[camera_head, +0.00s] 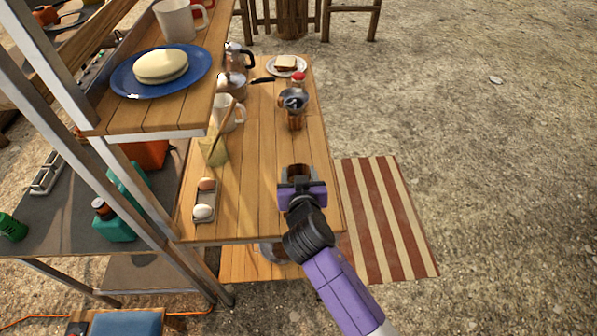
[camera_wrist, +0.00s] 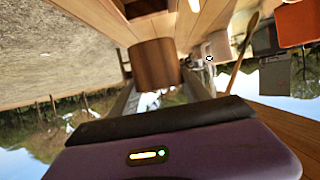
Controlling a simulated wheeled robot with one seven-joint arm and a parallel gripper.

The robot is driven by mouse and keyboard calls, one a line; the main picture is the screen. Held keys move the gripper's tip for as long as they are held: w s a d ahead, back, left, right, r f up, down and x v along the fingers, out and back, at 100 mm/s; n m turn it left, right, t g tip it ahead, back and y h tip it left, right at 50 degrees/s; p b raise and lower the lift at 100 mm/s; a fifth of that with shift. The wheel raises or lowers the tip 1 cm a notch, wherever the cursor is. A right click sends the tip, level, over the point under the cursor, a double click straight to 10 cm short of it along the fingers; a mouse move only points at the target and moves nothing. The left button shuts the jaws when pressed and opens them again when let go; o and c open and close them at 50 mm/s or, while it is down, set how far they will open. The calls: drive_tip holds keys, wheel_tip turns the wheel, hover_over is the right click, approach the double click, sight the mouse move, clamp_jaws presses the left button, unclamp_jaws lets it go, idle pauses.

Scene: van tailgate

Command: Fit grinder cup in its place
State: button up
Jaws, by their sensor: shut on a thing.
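The grinder (camera_head: 295,118) stands upright on the wooden table, with a dark metal bowl-like top and a brown body. My gripper (camera_head: 300,182) is at the near right part of the table, closer to me than the grinder and apart from it. It is shut on a brown round cup (camera_head: 300,171), which I take to be the grinder cup. In the wrist view the cup (camera_wrist: 155,65) shows as a smooth brown cylinder between the fingers of my gripper (camera_wrist: 160,95). The fingers and wrist hide part of the cup. Whether it touches the table is unclear.
Left of the grinder are a white mug (camera_head: 235,115) and a metal pot (camera_head: 232,82). A red-capped jar (camera_head: 299,80) stands just behind it. An egg holder (camera_head: 205,203) lies at the near left. The shelf (camera_head: 160,122) overhangs the table's left side. Table between cup and grinder looks clear.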

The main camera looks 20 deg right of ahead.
drive_tip(key=shift+f+b, duration=3)
drive_tip(key=shift+f, duration=1.2)
drive_tip(key=o, duration=1.5)
drive_tip(key=shift+s, duration=0.15)
drive_tip(key=b+v, duration=0.1)
drive_tip(key=v, duration=0.6)
drive_tip(key=shift+s+a+r, duration=0.15)
drive_tip(key=shift+s+r, duration=0.1)
